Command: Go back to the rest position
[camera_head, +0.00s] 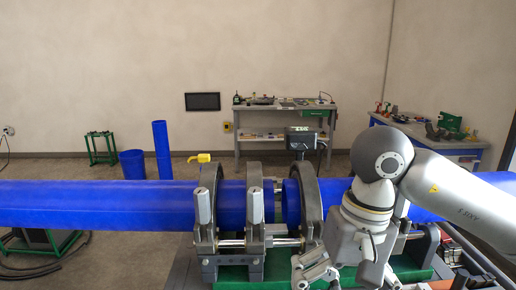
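My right arm comes in from the right, and its gripper (345,280) hangs low in front of the cart, just right of the clamps. Its fingers look spread apart, with the tips at or below the bottom edge of the picture. I see nothing held between them. My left gripper and arm are not in view. The left blue pipe (100,206) lies level through the left grey ring clamps (207,205). The right blue pipe (292,203) sits in the right ring clamp (310,195), with a narrow gap between the pipe ends. My arm hides part of the right pipe.
The fusion cart has a green bed (235,277) and metal rods (275,242). A yellow-handled part (200,158) and a dark box (301,138) stand behind the clamps. Workbenches (285,107) (470,145) stand at the back and right. The floor between is mostly clear.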

